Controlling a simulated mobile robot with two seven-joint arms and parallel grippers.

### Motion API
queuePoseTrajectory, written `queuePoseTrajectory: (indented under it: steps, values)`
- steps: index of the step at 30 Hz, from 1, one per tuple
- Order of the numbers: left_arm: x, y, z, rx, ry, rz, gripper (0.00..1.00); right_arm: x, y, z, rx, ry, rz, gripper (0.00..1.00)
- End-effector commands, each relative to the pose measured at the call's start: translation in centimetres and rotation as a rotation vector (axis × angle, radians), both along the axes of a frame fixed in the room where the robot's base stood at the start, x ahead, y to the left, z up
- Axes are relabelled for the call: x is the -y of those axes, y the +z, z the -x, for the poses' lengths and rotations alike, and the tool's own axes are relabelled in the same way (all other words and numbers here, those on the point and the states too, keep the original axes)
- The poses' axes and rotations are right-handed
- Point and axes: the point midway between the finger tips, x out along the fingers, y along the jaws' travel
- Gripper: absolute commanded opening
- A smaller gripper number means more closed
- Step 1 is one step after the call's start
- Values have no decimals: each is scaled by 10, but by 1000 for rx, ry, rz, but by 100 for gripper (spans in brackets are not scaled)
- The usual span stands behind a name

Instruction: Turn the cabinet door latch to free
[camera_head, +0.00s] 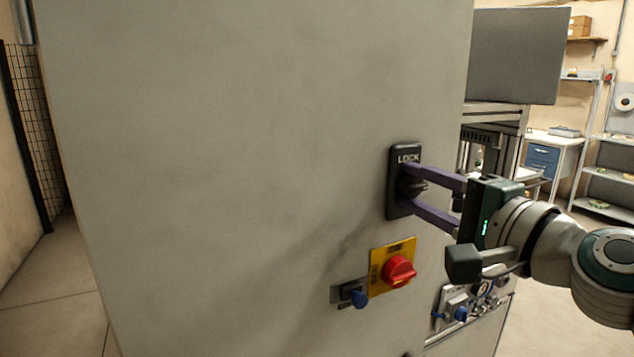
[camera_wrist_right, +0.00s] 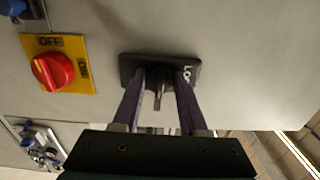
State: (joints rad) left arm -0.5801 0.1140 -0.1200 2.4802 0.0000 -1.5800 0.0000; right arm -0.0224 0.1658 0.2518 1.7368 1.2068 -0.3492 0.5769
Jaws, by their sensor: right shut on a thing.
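The door latch (camera_head: 405,208) is a black plate marked LOCK, with a small dark handle in its middle, on the grey cabinet door (camera_head: 230,150). My right gripper (camera_head: 408,186) reaches it from the right, with its two purple fingers above and below the handle. In the right wrist view the latch plate (camera_wrist_right: 195,67) lies ahead, and the handle (camera_wrist_right: 158,92) stands between the fingers of my right gripper (camera_wrist_right: 160,85). The gripper is shut on the handle, though the exact contact is hard to see. My left gripper is not in view.
A red rotary switch (camera_head: 398,271) on a yellow plate sits below the latch, with a blue knob (camera_head: 355,295) to its left. The switch also shows in the right wrist view (camera_wrist_right: 52,70). Shelves (camera_head: 606,160) and a bench stand at the far right. Floor at left is clear.

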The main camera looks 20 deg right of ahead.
Motion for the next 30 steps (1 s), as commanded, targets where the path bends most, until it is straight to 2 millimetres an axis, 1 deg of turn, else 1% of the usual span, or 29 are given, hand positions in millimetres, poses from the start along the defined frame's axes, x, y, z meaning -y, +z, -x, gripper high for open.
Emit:
queuePoseTrajectory:
  steps: [8,9,17,26,29,30]
  values:
    - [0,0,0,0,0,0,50,0,0,0,0,-1,0,0]
    - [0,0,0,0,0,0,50,0,0,0,0,-1,0,43]
    - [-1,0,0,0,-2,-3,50,0,0,0,0,-1,1,72]
    - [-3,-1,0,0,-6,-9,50,0,-1,3,0,0,2,72]
    - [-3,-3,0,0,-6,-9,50,1,-2,13,-1,-1,3,72]
    - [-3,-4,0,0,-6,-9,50,2,-2,20,-2,-1,2,72]
